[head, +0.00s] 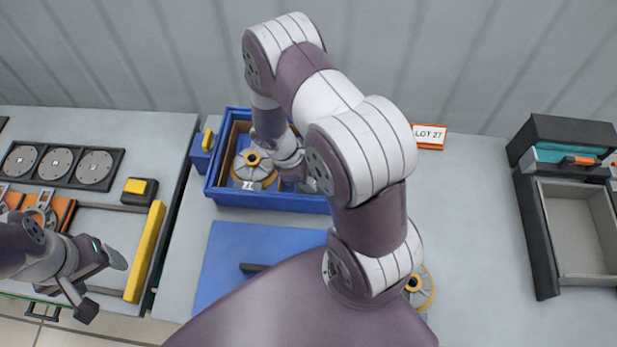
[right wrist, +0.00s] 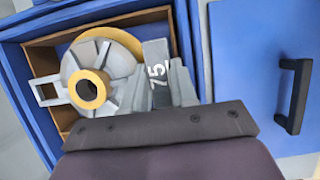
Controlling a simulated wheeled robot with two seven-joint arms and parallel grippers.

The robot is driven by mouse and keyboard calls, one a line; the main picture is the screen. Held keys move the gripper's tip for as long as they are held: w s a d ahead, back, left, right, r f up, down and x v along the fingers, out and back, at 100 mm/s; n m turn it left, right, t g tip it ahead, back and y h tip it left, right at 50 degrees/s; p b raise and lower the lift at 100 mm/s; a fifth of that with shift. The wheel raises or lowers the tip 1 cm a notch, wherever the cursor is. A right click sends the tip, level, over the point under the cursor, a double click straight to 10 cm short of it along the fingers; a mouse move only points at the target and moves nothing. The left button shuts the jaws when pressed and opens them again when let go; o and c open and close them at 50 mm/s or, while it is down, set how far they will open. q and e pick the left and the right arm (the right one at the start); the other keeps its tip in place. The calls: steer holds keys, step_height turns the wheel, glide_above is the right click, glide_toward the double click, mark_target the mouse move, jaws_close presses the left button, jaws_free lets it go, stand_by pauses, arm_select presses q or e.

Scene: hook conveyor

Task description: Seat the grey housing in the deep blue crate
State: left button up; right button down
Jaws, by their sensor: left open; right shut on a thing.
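The grey housing (head: 252,167), round with a yellow rim and a yellow centre ring, is inside the walls of the deep blue crate (head: 225,196). In the right wrist view the housing (right wrist: 100,72) shows a square lug on its left and a grey tab marked 75 on its right. My right gripper (right wrist: 160,88) is shut on that tab, over the brown-lined crate (right wrist: 40,127). I cannot tell whether the housing rests on the crate floor. My right arm hides the crate's right part in the head view. My left gripper (head: 98,282) is open and empty at the far left.
A blue panel (head: 225,240) with a black handle lies in front of the crate. Another yellow-rimmed round part (head: 425,290) is half hidden by my arm. A grey open bin (head: 580,235) stands right. A conveyor with a yellow bar (head: 146,252) is left. The right-centre table is clear.

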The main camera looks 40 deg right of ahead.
steer(key=shift+r+p, duration=2.3)
steer(key=shift+r, duration=0.55)
